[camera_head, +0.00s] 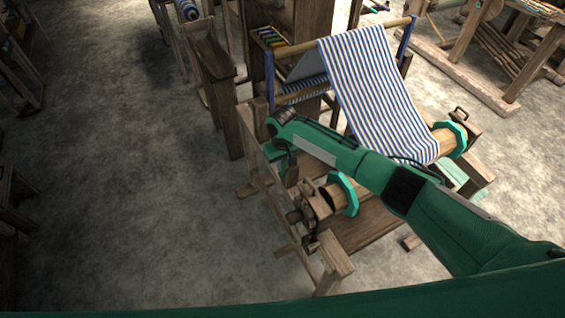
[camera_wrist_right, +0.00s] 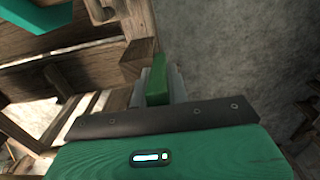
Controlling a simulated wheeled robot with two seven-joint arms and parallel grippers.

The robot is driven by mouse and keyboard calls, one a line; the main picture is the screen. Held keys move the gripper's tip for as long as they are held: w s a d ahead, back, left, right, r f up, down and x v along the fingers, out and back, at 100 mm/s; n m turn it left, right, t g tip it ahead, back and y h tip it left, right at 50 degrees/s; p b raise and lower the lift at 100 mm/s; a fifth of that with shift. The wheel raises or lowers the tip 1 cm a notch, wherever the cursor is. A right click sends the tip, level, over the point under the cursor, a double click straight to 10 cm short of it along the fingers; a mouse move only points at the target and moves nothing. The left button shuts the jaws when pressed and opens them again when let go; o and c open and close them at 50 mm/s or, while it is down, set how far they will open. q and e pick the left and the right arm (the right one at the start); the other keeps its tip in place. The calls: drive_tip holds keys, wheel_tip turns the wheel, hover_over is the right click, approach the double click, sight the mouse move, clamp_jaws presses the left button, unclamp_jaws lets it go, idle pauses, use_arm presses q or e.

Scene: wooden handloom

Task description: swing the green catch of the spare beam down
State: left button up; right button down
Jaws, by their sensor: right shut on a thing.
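In the right wrist view, the green catch (camera_wrist_right: 158,80) is a short bright green bar standing between the fingers of my right gripper (camera_wrist_right: 160,92). The fingers are shut on it, and its upper end shows past them, beside a wooden post (camera_wrist_right: 138,35). In the head view, my right gripper (camera_head: 284,168) points down at the near left side of the loom, and the catch cannot be made out there. I cannot tell which beam is the spare one. My left gripper is not in view.
The loom carries blue-and-white striped cloth (camera_head: 375,90). A wooden roller with teal end discs (camera_head: 343,194) lies just right of my right gripper, under my arm. Wooden rails and posts (camera_head: 335,262) stand close by. The concrete floor (camera_head: 130,180) to the left is clear.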

drive_tip(key=p, duration=0.1)
drive_tip(key=s+t+p, duration=0.1)
drive_tip(key=shift+s+d+y+p, duration=0.15)
drive_tip(key=shift+d+y+p, duration=0.1)
drive_tip(key=shift+y+p, duration=0.1)
drive_tip(key=s+t, duration=0.1)
drive_tip(key=t, duration=0.1)
drive_tip(key=s+f+t+y+p, duration=0.1)
drive_tip(key=shift+d+f+t, duration=0.15)
drive_tip(key=shift+d+t, duration=0.25)
drive_tip(key=shift+s+d+f+t+y, duration=0.2)
drive_tip(key=shift+s+f+t+y, duration=0.3)
drive_tip(key=shift+t, duration=0.3)
drive_tip(key=shift+w+r, duration=0.1)
drive_tip(key=shift+r, duration=0.05)
